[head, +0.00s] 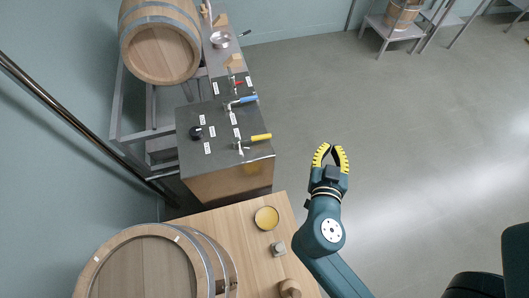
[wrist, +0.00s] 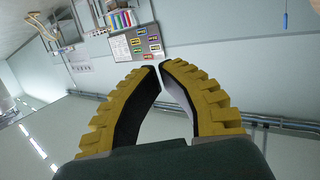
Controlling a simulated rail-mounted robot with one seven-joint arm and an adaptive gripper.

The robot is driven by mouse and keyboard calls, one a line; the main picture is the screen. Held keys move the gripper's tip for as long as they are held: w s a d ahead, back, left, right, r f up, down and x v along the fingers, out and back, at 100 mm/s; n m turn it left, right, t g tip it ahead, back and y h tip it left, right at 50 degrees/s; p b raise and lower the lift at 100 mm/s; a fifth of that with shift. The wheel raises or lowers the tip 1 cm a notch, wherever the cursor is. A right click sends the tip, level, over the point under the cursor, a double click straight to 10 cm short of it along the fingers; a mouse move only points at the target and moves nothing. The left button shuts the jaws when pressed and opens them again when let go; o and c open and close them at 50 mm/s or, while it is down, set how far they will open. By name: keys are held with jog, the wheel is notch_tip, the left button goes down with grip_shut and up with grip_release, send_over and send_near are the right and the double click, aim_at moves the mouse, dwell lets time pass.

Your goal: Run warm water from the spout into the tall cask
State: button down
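Levers stand on a dark-topped counter (head: 190,150) in the head view: a yellow one (head: 260,137), a blue one (head: 246,100) and a smaller red one (head: 238,83). Small white labels lie by them, too small to read. I cannot tell which part is the spout. A large cask (head: 160,55) lies on a steel stand at the upper left. Another cask (head: 140,268) is at the lower left, cut by the frame. I cannot tell which is the tall cask. My gripper (head: 331,147) is empty and slightly open over the floor, right of the counter; its fingertips (wrist: 161,66) are close but apart.
A wooden tub (head: 402,14) stands on a far rack. The floor (head: 420,130) right of the counter is clear.

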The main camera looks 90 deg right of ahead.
jog(key=w+a+f+n+t+b, duration=0.2)
jog(key=w+a+n+t, duration=0.15)
jog(key=w, duration=0.35)
jog(key=w+a+f+n+t+b, duration=0.2)
jog(key=w+a+f+t+b, duration=0.15)
jog(key=w, duration=0.35)
jog(key=shift+m, duration=0.25)
jog(key=x, duration=0.9)
jog(key=r+x, duration=0.1)
jog(key=x, duration=0.4)
jog(key=shift+w+d+p, duration=0.15)
jog(key=shift+w+p, duration=0.05)
jog(key=shift+p, duration=0.1)
